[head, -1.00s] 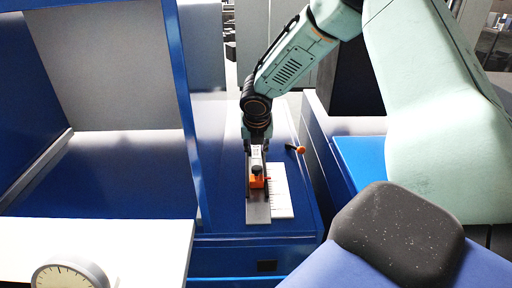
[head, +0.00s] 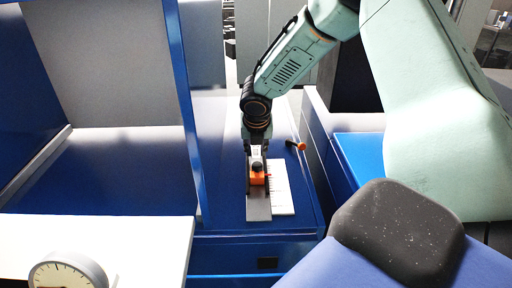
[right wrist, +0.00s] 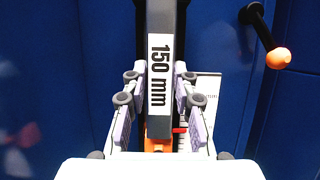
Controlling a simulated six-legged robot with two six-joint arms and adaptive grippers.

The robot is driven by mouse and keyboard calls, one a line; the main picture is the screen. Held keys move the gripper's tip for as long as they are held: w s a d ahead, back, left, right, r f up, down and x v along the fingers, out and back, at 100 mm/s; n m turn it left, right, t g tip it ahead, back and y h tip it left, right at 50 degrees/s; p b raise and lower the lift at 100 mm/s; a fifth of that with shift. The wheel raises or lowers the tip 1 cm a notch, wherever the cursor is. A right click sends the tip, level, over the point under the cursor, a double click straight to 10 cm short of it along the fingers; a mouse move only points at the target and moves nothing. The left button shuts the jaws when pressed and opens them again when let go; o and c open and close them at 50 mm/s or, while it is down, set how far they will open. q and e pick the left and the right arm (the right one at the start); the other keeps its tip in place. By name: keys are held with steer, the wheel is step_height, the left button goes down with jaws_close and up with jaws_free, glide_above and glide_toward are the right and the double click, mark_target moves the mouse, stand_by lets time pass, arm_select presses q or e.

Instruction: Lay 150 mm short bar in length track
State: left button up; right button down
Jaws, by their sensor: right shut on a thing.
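In the right wrist view a dark grey bar with a white "150 mm" label (right wrist: 160,75) runs lengthwise between the fingers of my right gripper (right wrist: 160,112). The gripper is shut on this bar. In the head view my right gripper (head: 257,160) points down low over a grey strip (head: 258,208) on the blue bench; I cannot tell how much of it is track. A white ruled scale (head: 281,190) lies just right of the strip. Whether the bar touches the track is hidden. My left gripper is out of view.
A black lever with an orange end (head: 295,146) stands right of the scale. A blue upright post (head: 184,110) rises close on the left. A white table (head: 130,235) with a round dial (head: 68,272) is at the front left.

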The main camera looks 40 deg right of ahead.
steer(key=shift+s+f, duration=0.1)
steer(key=shift+f, duration=0.05)
steer(key=shift+f, duration=0.25)
steer(key=c, duration=1)
jaws_free()
steer(key=v, duration=1.2)
steer(key=shift+r, duration=0.1)
